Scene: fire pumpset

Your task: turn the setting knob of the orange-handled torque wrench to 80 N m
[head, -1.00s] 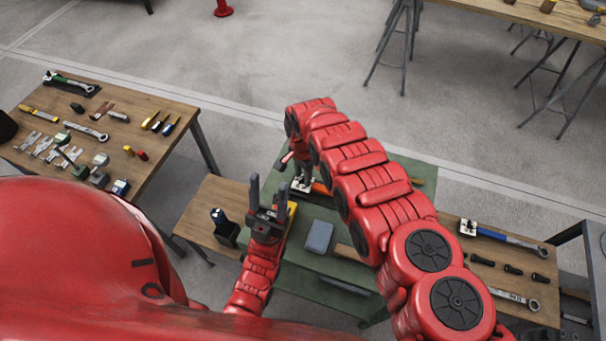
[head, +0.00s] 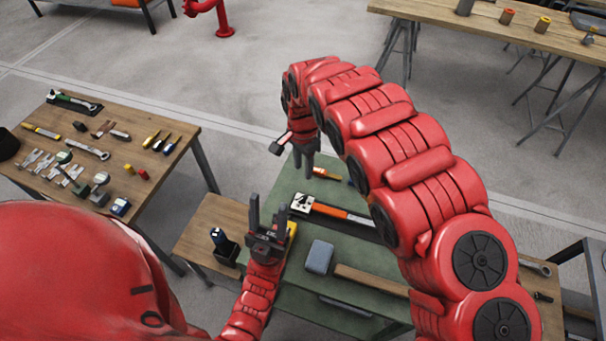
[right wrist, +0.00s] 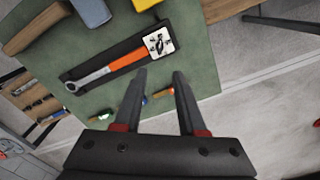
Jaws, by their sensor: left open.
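The orange-handled torque wrench (head: 342,213) lies in a dark holder on the green table; my right arm covers its right end in the head view. The right wrist view shows it whole (right wrist: 127,61), with a silver ring head at one end and a white square plate with dark marks (right wrist: 158,42) at the handle end. I cannot make out the knob's setting. My right gripper (right wrist: 160,74) is open and empty, apart from the wrench; in the head view it hangs above the table's far part (head: 303,158). My left gripper (head: 267,212) is open and empty, pointing up near the table's left edge.
A hammer (head: 320,256) with a grey head lies on the green table (head: 290,275), nearer than the wrench. Small screwdrivers lie near the far edge (right wrist: 163,94). A yellow object (head: 292,229) is beside my left gripper. A wooden table (head: 60,150) with several tools stands left.

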